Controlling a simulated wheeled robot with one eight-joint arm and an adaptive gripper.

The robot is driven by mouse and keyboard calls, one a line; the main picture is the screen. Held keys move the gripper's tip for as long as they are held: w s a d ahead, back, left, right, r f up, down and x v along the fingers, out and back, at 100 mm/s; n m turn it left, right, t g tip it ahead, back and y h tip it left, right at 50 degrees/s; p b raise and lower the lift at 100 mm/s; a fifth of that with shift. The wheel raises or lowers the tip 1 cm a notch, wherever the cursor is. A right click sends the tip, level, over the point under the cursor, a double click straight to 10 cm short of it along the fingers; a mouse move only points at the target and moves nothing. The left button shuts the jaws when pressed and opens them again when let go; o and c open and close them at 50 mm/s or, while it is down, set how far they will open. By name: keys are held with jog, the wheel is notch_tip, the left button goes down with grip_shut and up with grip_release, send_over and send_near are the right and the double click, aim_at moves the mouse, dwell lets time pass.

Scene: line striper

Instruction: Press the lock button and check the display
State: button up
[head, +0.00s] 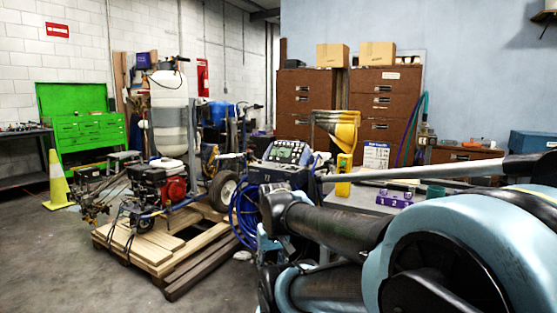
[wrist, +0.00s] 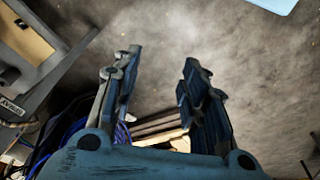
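A grey console (head: 287,153) with a greenish display and small buttons stands near the middle of the head view, behind my arm. At this size I cannot read the display or tell which button is the lock button. My gripper (wrist: 162,58) shows in the wrist view with its two dark fingers wide apart and nothing between them. Bare concrete floor lies beyond the fingertips. In the head view my arm fills the lower right and the gripper's fingers cannot be made out.
A line striper with a red and black engine (head: 165,185) stands on a wooden pallet (head: 150,250). A coiled blue hose (head: 243,215) hangs beside the console. A grey table (head: 365,197) with small items is behind my arm. Open floor lies at the left front.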

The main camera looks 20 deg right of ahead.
jog(key=shift+c, duration=0.2)
grip_shut()
dwell(1.0)
